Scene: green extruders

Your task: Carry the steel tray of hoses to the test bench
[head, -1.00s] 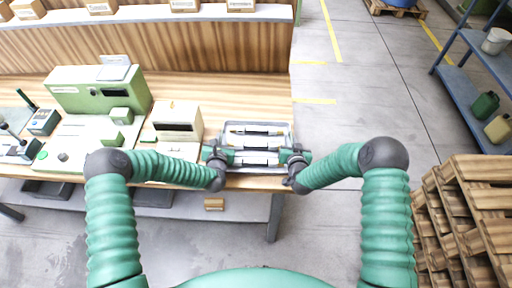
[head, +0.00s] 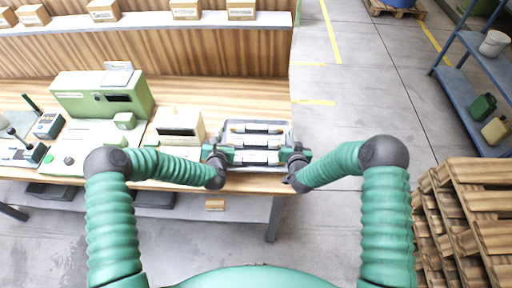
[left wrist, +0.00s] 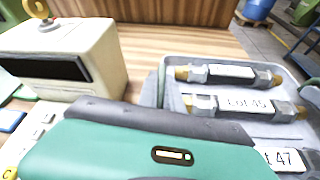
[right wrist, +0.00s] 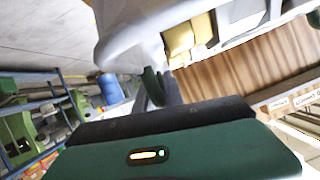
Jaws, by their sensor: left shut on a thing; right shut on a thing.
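The steel tray (head: 290,127) is a shallow grey tray over the right end of the wooden workbench. Several hoses with brass and steel ends and white labels lie across it, one of them a middle hose (head: 257,143). In the left wrist view a hose label (left wrist: 250,104) reads Lot 45. My left gripper (head: 220,157) is shut on the tray's left side. My right gripper (head: 294,159) is shut on its right side. The right wrist view shows the tray's grey wall (right wrist: 130,35) close up. I cannot tell whether the tray touches the bench.
A cream boxed device (head: 180,125) stands just left of the tray. A green machine (head: 100,95) is further left on the workbench (head: 230,90). Wooden pallets (head: 480,215) are stacked at right, below a blue shelf rack (head: 468,90). Open floor (head: 350,110) lies right of the bench.

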